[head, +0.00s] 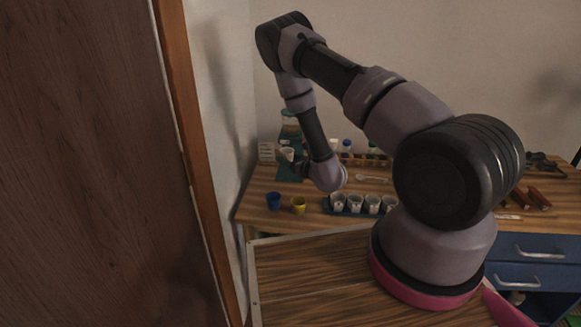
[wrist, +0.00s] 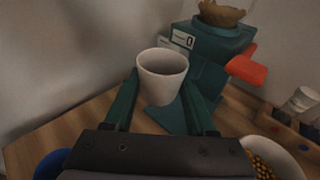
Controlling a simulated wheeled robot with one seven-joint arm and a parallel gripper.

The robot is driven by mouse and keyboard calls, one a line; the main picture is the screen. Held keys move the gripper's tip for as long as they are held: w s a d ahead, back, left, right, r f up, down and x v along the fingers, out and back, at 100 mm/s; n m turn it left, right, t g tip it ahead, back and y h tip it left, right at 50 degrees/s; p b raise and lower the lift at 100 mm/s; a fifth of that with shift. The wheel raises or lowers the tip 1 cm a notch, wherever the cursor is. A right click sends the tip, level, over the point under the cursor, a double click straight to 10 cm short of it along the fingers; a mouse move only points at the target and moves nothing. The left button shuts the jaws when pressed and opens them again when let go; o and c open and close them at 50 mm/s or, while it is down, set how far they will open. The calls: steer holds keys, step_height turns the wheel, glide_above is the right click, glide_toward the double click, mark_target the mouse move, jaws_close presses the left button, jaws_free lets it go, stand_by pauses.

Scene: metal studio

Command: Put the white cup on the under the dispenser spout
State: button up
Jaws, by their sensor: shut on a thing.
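The white cup (wrist: 162,75) is upright between the two teal fingers of my gripper (wrist: 160,88), which is shut on it. In the head view the cup (head: 287,154) shows small at the end of my arm, at the far left of the table. The teal dispenser (wrist: 205,50) stands just behind and right of the cup in the wrist view, with a brown-filled top and an orange-red part on its right. Its flat teal base (wrist: 163,119) shows below the cup. I cannot tell whether the cup touches the base. The spout is not clearly visible.
Bottles (head: 347,146) stand at the back. The wall is close on the left.

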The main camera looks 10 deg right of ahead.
mark_target(290, 172)
step_height(290, 172, down, 7)
steer(key=shift+r, duration=0.2)
steer(key=w, duration=0.1)
steer(key=w+d, duration=0.1)
steer(key=w, duration=0.1)
steer(key=shift+w, duration=0.2)
steer(key=w, duration=0.1)
steer(key=w+d, duration=0.1)
steer(key=w, duration=0.2)
steer(key=shift+w+d+f, duration=0.1)
steer(key=shift+d+f, duration=0.05)
steer(key=shift+f, duration=0.45)
